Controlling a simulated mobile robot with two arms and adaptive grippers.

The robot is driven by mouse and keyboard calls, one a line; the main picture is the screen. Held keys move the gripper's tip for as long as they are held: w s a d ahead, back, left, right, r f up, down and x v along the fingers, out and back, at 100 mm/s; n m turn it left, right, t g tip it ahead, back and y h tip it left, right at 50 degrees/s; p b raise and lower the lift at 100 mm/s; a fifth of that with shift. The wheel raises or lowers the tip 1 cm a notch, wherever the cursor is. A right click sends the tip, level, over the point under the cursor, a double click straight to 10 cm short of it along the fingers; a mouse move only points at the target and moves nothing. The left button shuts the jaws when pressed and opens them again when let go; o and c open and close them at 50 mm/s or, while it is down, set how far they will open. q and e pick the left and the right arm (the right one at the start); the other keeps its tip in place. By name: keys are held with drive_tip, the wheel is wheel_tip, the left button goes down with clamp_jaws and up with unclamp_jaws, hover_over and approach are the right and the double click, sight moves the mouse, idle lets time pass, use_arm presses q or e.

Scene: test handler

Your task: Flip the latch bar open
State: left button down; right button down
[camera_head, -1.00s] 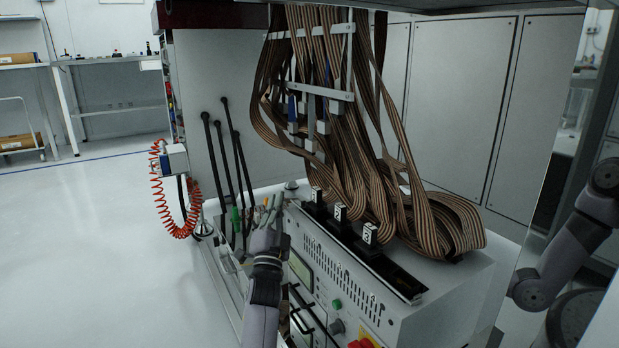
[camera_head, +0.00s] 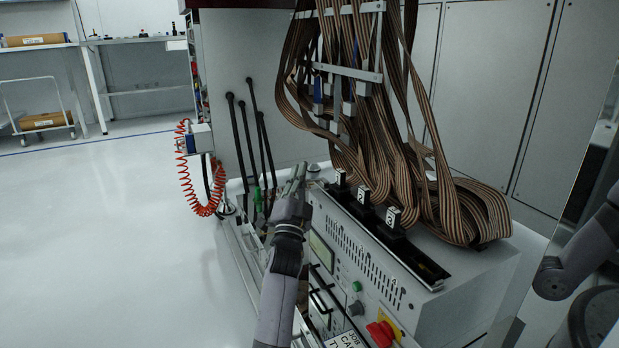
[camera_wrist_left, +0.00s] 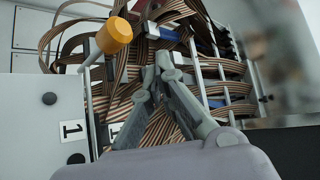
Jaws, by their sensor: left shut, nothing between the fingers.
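In the left wrist view, the tips of the left gripper (camera_wrist_left: 163,62) meet in front of brown ribbon cables. An orange knob (camera_wrist_left: 113,35) shows to the left of the fingertips, apart from them. A narrow metal bar (camera_wrist_left: 88,85) runs beside a panel marked 1 (camera_wrist_left: 72,131). I cannot tell for certain which part is the latch bar. Black numbered blocks, such as block 3 (camera_head: 393,217), stand in a row on the machine. My right gripper is not in view.
Brown ribbon cables (camera_head: 470,215) hang behind and over the machine top. Dark upright rods (camera_head: 237,140) stand left of my left gripper. A red coiled hose (camera_head: 187,185) hangs further left. A red button (camera_head: 380,333) is on the front. The floor at left is clear.

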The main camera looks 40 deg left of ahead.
use_arm(q)
wheel_tip(320, 180, up, 7)
drive_tip(key=shift+f, duration=0.15)
idle(0.5)
